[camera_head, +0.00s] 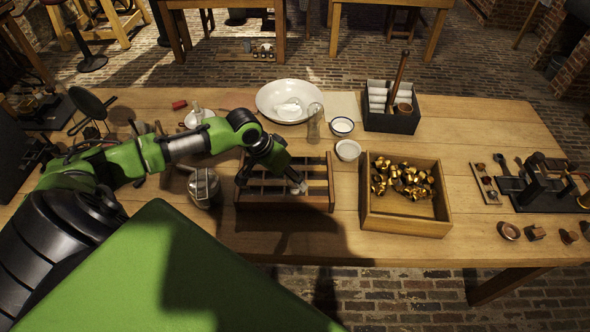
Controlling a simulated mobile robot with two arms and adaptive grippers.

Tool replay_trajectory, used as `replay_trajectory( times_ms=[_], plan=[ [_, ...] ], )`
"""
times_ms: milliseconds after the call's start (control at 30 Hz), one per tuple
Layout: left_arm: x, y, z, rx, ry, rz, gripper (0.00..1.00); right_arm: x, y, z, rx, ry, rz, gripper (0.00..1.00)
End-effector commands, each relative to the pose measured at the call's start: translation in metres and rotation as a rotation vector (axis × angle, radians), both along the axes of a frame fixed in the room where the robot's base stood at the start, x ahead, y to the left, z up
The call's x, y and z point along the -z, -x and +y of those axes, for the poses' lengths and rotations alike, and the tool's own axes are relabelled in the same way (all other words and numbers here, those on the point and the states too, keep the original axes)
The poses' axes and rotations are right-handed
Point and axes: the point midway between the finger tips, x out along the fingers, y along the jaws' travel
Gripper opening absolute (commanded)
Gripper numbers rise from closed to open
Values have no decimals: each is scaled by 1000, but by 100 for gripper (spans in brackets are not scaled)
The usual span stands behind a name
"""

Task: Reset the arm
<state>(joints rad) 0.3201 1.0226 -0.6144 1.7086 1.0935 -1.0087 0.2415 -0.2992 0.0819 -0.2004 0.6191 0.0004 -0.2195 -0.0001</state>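My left arm reaches in from the left over the table. Its black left gripper (296,186) is low over the right part of a wooden divided rack (285,207). A small pale bit shows at the fingertips; I cannot tell whether it is held or part of the gripper. The fingers are too small to show whether they are open or shut. Part of the rack is hidden behind the gripper. My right gripper is not in view.
A wooden box (408,226) of brass pieces stands right of the rack. A metal jar (203,187) stands to its left. Behind are a white basin (270,92), a glass cylinder (314,122), small bowls (348,150) and a dark caddy (391,122). Bare tabletop (475,130) lies at right.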

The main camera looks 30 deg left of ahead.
Motion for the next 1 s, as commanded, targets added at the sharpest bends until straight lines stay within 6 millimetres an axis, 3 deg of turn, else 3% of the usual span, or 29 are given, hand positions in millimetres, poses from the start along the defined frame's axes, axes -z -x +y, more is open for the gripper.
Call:
replay_trajectory(
  times_ms=[300, 500, 800, 867, 1000],
  plan=[
    [-61, 24, 17, 1, -4, 2, 54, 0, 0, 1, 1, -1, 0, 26],
    [-80, 32, 21, 1, -2, 3, 54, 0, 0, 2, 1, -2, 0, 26],
    [-81, 35, 18, 9, 0, 5, 54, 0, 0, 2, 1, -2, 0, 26],
    [-74, 39, 8, 30, 2, 9, 54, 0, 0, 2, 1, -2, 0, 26],
    [-44, 62, -36, 132, -5, 15, 54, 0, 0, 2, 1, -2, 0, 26]
  ],
)
